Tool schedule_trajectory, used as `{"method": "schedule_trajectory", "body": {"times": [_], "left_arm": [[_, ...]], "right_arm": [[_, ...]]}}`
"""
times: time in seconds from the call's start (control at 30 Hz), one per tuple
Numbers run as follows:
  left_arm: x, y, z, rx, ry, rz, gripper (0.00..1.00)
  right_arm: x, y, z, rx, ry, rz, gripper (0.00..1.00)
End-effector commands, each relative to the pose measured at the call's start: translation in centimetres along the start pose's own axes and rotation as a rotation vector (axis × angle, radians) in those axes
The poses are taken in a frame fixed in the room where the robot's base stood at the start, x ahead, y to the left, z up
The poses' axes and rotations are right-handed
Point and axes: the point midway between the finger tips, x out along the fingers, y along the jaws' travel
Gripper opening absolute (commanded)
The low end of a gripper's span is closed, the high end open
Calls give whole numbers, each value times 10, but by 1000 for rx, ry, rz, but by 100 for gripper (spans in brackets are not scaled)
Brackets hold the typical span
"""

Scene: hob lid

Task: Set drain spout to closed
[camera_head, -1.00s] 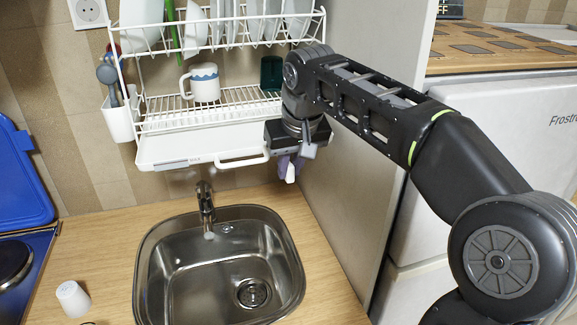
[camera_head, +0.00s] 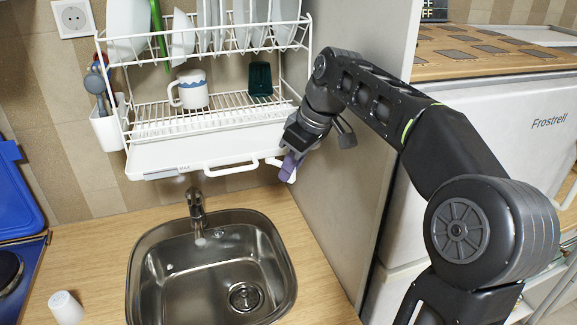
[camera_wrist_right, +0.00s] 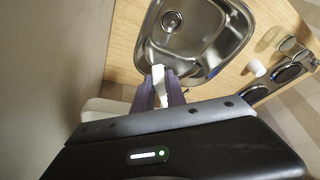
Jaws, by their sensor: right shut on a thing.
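The drain spout (camera_head: 288,177) is a small white piece at the right end of the white drip tray (camera_head: 160,158) under the dish rack. My right gripper (camera_head: 291,168) is shut on it with its purple fingers, which hide most of the spout in the head view. In the right wrist view, the white spout (camera_wrist_right: 160,88) shows between the two purple fingers (camera_wrist_right: 166,90), its end over the sink's edge. The joint between spout and tray is hidden. My left gripper is not in view.
The steel sink (camera_head: 140,262) with its tap (camera_head: 196,208) lies below. A grey side panel (camera_head: 350,190) stands close to the right of my gripper. The dish rack (camera_head: 215,105) holds plates, a mug (camera_head: 190,90) and a green cup (camera_head: 260,79). A white cup (camera_head: 66,307) stands on the counter.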

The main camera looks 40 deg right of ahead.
Motion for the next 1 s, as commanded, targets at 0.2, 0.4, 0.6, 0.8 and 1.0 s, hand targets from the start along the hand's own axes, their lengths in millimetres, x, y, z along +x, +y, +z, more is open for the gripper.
{"method": "schedule_trajectory", "body": {"times": [0.2,0.4,0.6,0.8,1.0], "left_arm": [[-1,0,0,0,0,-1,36],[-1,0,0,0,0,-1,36],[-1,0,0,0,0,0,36],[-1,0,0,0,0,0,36],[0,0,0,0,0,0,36]], "right_arm": [[-1,1,0,-16,1,-5,0],[0,1,0,-15,1,-5,0],[0,1,0,-14,0,-5,25],[0,1,0,-14,0,-5,25],[0,1,0,-10,0,-4,25]]}}
